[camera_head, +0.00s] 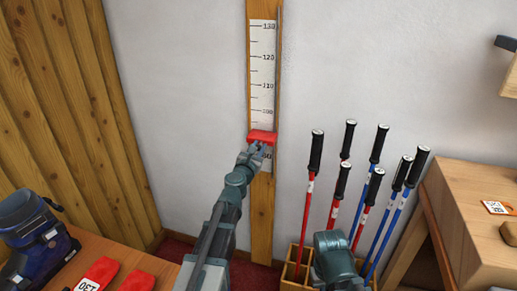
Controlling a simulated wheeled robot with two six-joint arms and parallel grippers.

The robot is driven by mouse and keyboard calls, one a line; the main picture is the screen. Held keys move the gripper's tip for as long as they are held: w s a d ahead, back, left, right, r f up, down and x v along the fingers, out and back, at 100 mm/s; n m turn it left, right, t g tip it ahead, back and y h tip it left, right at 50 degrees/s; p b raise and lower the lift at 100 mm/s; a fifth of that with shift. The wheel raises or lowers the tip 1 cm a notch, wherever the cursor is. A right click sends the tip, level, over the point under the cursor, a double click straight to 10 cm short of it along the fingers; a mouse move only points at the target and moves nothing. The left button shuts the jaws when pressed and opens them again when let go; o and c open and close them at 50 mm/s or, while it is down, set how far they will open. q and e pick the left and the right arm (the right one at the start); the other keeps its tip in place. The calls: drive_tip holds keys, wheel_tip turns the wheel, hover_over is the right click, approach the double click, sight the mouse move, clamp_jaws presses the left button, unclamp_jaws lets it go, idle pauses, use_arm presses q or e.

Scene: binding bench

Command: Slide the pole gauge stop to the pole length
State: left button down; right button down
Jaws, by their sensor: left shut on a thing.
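The pole gauge (262,75) is a wooden upright on the wall with a white scale marked 130, 120, 110 and 100 from the top down. The red stop (262,135) sits on it just below the 100 mark and covers part of the scale. My left gripper (257,148) is shut on the stop from below and in front, and hides the lower numbers. My right gripper is not in view; only a link of my right arm shows at the bottom.
Several red and blue poles (312,185) stand in a wooden rack (290,270) right of the gauge. A bench (480,235) with a number card (497,208) is at right.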

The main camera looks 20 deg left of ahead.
use_arm(q)
drive_tip(key=c, duration=0.7)
unclamp_jaws()
drive_tip(key=shift+s, duration=0.1)
